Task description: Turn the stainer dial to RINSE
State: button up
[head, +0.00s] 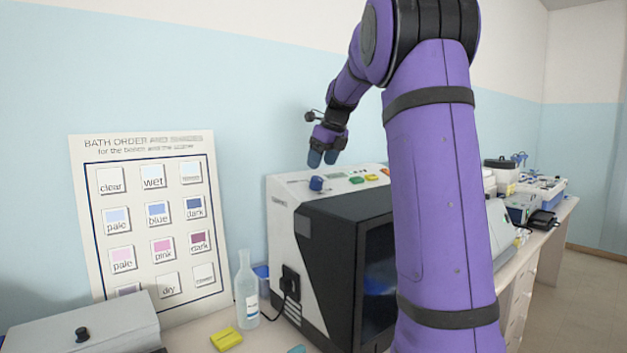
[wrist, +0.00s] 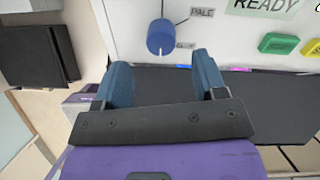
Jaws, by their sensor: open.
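The stainer (head: 325,230) is a white and dark machine on the bench, with controls on its sloped top panel. Its blue dial (head: 317,183) sits at the left of that panel. In the wrist view the dial (wrist: 161,37) is a round blue knob with a pointer line; PALE is printed to its upper right, and another label below is partly hidden. My gripper (head: 322,159) is above the panel, just over the dial. In the wrist view its blue fingertips (wrist: 162,78) are apart and empty, with the dial beyond them, not between them. The RINSE mark cannot be read.
Green (wrist: 278,43) and yellow (wrist: 311,47) buttons and a READY display (wrist: 262,6) lie right of the dial. A clear bottle (head: 246,290), a yellow block (head: 226,338) and a grey box (head: 85,328) stand left of the stainer. A bath order chart (head: 150,225) leans on the wall.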

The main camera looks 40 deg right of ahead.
aim_at(317, 178)
jog(key=shift+x, duration=3.1)
jog(key=shift+d, duration=0.1)
jog(key=c, duration=0.9)
